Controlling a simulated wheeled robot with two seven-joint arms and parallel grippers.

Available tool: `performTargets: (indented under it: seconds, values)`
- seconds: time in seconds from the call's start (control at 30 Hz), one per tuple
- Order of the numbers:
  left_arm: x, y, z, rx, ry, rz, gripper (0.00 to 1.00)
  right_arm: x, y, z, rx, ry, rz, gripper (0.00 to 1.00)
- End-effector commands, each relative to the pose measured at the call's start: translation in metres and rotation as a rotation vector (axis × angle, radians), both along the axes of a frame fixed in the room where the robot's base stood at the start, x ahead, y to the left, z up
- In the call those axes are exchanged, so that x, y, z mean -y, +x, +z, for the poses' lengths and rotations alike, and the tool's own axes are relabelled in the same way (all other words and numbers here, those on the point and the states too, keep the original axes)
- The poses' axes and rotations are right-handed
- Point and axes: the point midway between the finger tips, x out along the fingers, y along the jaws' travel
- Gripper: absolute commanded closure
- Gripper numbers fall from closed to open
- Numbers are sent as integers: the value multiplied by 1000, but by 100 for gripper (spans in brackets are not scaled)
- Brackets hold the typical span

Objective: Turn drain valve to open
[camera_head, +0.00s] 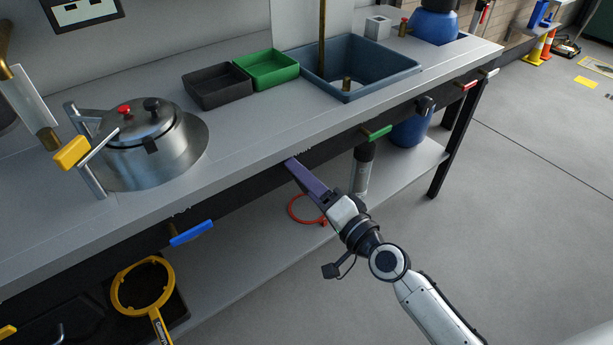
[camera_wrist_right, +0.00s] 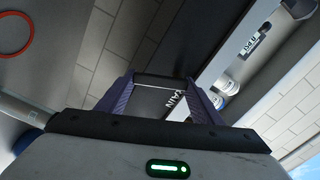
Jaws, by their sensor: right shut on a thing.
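My right gripper (camera_head: 294,168) reaches the front edge of the bench, its purple fingers pointing up and left at the dark rail under the top. In the right wrist view, the two purple fingers (camera_wrist_right: 160,88) stand on either side of a dark bar, which I take as the drain valve's handle (camera_wrist_right: 160,80). The fingers are shut on it. White letters ending in "AIN" (camera_wrist_right: 178,102) show just behind it, partly covered. In the head view the gripper hides this handle, so its turn angle cannot be read. My left gripper is not in view.
Along the bench front are a blue handle (camera_head: 191,233), a green handle (camera_head: 377,132) and a red handle (camera_head: 467,86). A steel pot (camera_head: 150,150), trays and a blue sink (camera_head: 385,80) stand on top. A lower shelf (camera_head: 255,262) lies below. Floor at right is open.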

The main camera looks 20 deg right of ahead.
Motion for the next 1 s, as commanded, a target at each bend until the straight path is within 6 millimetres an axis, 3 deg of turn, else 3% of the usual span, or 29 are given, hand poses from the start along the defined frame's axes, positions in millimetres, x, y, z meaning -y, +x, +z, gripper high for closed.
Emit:
performTargets:
  seconds: [0.4,1.0]
  values:
    - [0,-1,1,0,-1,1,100,-5,-2,-4,-101,286,-5,62]
    - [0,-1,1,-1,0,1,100,-7,-3,-5,-138,386,-5,62]
